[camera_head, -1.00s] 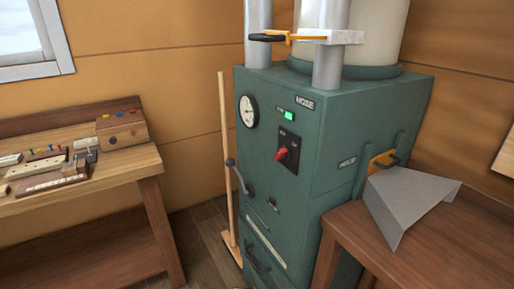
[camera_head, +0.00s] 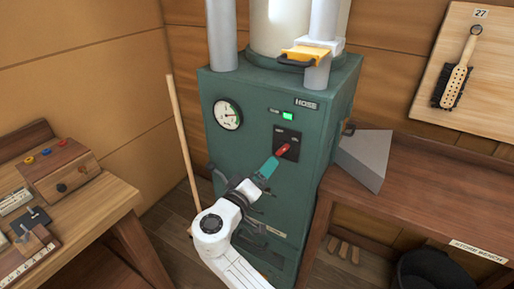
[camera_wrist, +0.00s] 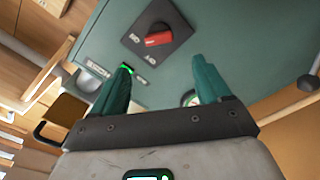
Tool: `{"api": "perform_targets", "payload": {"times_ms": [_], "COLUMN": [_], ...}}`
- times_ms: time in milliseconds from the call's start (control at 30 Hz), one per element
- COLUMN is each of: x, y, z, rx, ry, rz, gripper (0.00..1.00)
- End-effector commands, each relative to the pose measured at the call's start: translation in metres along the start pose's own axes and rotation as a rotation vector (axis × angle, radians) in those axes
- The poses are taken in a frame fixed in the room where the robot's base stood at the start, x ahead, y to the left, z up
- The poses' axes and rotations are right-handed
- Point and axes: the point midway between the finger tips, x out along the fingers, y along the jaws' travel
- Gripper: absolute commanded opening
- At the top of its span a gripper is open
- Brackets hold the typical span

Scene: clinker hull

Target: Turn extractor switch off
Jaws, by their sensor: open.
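The extractor is a teal-green cabinet (camera_head: 238,170) in the middle of the head view. Its switch is a red rotary knob (camera_head: 282,150) on a black plate (camera_head: 292,137), below a lit green lamp (camera_head: 288,116). My gripper (camera_head: 273,165) reaches up from below, its teal fingers just in front of the knob. In the wrist view the red knob (camera_wrist: 158,39) lies beyond the two spread fingertips of my gripper (camera_wrist: 163,72), with nothing between them.
A dial gauge (camera_head: 227,114) sits left of the switch. A wooden bench (camera_head: 440,185) with a grey sheet-metal hood (camera_head: 364,157) adjoins on the right. A workbench (camera_head: 75,205) with tools stands left, and a wooden pole (camera_head: 184,140) leans beside the cabinet. A dark bucket (camera_head: 430,270) is lower right.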

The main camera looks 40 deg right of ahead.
Motion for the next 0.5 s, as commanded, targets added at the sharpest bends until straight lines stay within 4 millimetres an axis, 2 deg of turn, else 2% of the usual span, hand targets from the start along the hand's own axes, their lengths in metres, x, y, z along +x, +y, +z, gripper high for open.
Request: {"api": "perform_targets", "payload": {"times_ms": [167,500], "x": [0.021,0.081], "y": [0.002,0.002], "z": [0.0,0.0], "rx": [0.0,0.0], "ry": [-0.004,-0.005], "rz": [0.004,0.002], "gripper": [0.77,0.77]}}
